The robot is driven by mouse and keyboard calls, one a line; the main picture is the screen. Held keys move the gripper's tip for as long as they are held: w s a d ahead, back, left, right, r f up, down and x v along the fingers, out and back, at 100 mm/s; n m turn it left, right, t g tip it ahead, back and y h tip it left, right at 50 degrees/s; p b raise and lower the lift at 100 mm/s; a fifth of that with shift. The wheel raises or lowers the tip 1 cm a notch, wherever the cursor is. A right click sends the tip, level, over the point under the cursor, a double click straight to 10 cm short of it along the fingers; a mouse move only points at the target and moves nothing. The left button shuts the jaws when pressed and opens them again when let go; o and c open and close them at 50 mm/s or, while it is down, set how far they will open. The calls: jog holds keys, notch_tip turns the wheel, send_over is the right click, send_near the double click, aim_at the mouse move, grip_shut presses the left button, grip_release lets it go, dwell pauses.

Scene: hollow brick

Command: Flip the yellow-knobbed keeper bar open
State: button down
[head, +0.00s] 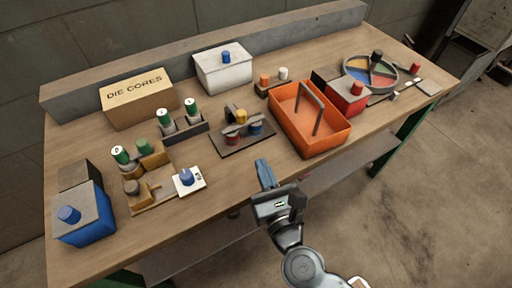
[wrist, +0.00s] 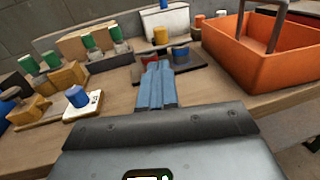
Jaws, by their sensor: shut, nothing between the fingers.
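The keeper bar is a grey bar with a yellow knob (head: 241,116), on a dark base plate (head: 229,149) in the middle of the bench. A red cylinder (head: 233,138) and a blue cylinder (head: 256,128) stand on the same plate, under or beside the bar. My gripper (head: 262,162) is shut and empty, in front of the plate near the bench's front edge. In the wrist view the blue fingers (wrist: 158,66) point toward the plate, apart from the knob (wrist: 160,35), and hide part of the plate and red cylinder.
An orange tote (head: 342,134) with a grey handle stands right of the plate. Left are a rack with green-topped cylinders (head: 187,134), yellow blocks (head: 153,156) and a white card with a blue knob (head: 199,184). A white box (head: 224,75) stands behind. Bare wood lies before the plate.

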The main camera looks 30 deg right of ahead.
aim_at(237, 117)
jog(key=w, duration=0.4)
jog(key=w+d+p, duration=0.1)
jog(key=w, duration=0.3)
jog(key=w+d+p, duration=0.1)
jog(key=w, duration=0.3)
jog(key=shift+w+d, duration=0.25)
jog(key=shift+w, duration=0.15)
jog(key=w, duration=0.6)
jog(key=shift+b, duration=0.4)
jog(key=shift+w+r, duration=0.15)
jog(key=shift+w, duration=0.1)
